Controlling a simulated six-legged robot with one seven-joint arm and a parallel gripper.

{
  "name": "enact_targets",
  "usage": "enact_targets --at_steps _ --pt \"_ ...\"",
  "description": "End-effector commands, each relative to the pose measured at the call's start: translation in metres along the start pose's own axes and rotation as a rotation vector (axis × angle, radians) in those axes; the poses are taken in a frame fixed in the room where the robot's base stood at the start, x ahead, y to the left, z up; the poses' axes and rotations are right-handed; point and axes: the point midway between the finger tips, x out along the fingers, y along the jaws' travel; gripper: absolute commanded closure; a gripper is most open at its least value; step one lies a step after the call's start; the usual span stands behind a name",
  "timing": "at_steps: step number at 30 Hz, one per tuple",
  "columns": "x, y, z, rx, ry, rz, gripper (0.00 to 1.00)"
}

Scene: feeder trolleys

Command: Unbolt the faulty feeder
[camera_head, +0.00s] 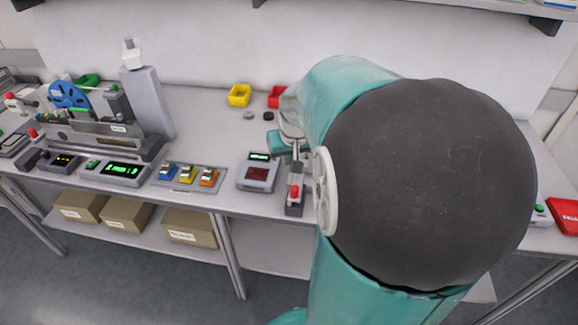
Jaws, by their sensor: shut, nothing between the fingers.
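A feeder machine with a blue reel (68,95) stands on the bench at the left, with a long grey body (95,138). I cannot tell from this view whether it is the faulty feeder, and I cannot make out its bolts. My gripper (296,160) is partly hidden by my arm. It points down, shut and empty, right of the feeder and just above or behind a small grey unit with a red knob (294,191). I cannot tell whether they touch.
The bench (215,130) also holds a red-screened device (257,174), a tray of coloured switches (188,176), a green-display box (118,170), a grey column (148,100), and yellow (239,95) and red (275,97) bins. Cardboard boxes (188,228) lie below. My arm hides the bench's right part.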

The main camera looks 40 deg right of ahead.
Motion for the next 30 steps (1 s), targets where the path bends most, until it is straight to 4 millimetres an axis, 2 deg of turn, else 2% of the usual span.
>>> enact_targets --at_steps 3,9,26,30 --pt "-0.023 -0.001 0.0 0.0 0.005 -0.001 1.0" --pt "-0.041 -0.001 0.001 -0.001 0.002 0.0 1.0" --pt "-0.042 0.0 -0.001 -0.001 0.002 0.0 1.0" --pt "-0.049 -0.015 0.004 -0.024 0.011 -0.013 1.0"
